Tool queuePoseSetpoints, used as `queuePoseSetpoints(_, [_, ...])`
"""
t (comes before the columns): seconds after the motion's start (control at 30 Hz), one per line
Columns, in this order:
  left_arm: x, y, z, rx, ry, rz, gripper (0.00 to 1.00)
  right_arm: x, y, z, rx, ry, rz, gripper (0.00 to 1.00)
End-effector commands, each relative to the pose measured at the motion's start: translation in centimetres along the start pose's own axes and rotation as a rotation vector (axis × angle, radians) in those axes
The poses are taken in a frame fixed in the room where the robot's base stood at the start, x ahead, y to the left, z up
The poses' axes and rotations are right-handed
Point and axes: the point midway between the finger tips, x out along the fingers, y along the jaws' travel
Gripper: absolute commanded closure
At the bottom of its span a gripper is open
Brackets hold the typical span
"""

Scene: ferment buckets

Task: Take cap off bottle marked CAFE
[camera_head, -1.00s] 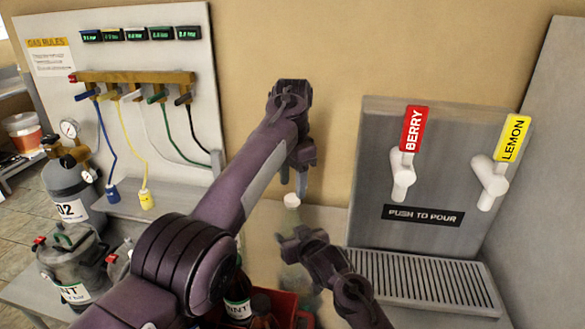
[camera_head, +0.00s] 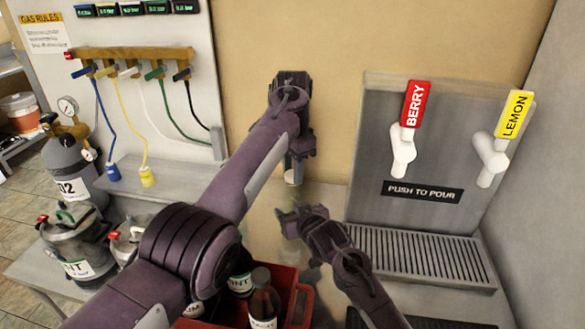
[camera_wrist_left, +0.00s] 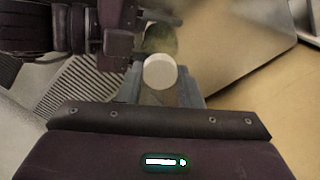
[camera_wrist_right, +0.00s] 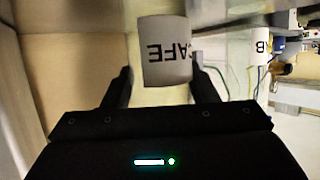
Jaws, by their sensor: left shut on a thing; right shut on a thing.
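The clear bottle has a white label reading CAFE (camera_wrist_right: 168,50), seen upside down in the right wrist view. My right gripper (camera_wrist_right: 160,84) is shut on this bottle; in the head view the gripper (camera_head: 284,222) is low in the middle. The white cap (camera_wrist_left: 159,71) lies between the fingers of my left gripper (camera_wrist_left: 160,84), which is shut on it. In the head view the left gripper (camera_head: 294,176) points down from above, with the cap (camera_head: 293,179) at its tips. I cannot tell whether the cap still touches the bottle's neck.
A red crate (camera_head: 291,277) with several dark bottles stands at the front. A pouring station with BERRY (camera_head: 414,104) and LEMON (camera_head: 513,115) taps and a drip grate (camera_head: 430,255) is at right. Gas lines, a grey cylinder (camera_head: 70,180) and kegs (camera_head: 78,250) are at left.

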Motion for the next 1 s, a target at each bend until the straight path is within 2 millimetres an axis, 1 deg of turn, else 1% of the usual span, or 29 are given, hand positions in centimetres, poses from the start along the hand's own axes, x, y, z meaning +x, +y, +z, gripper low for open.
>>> queuePoseSetpoints(0.07, [-0.03, 0.0, 0.0, -0.027, 0.0, 0.0, 0.95, -0.02, 0.0, -0.14, 0.0, 0.003, 0.0, 1.0])
queuePoseSetpoints(0.2, [-0.08, -0.01, -0.02, -0.204, 0.0, -0.001, 0.96, -0.02, 0.0, -0.14, 0.0, 0.003, 0.0, 1.0])
queuePoseSetpoints(0.3, [-0.09, -0.02, -0.02, -0.286, 0.001, -0.001, 0.96, -0.02, 0.0, -0.14, 0.0, 0.003, 0.0, 1.0])
queuePoseSetpoints(0.57, [-0.06, -0.02, -0.01, -0.298, 0.001, -0.001, 0.96, -0.02, -0.01, -0.13, 0.0, 0.003, 0.0, 1.0])
queuePoseSetpoints(0.6, [-0.06, -0.02, -0.01, -0.298, 0.001, -0.001, 0.64, -0.02, -0.01, -0.13, 0.0, 0.003, 0.0, 1.0])
queuePoseSetpoints(0.73, [-0.06, -0.01, -0.01, -0.297, 0.0, -0.001, 0.47, -0.02, -0.01, -0.13, 0.0, 0.003, 0.0, 1.0])
queuePoseSetpoints(1.0, [-0.11, -0.01, -0.01, -0.296, 0.0, 0.0, 0.46, -0.02, -0.01, -0.13, 0.0, 0.003, 0.0, 1.0])
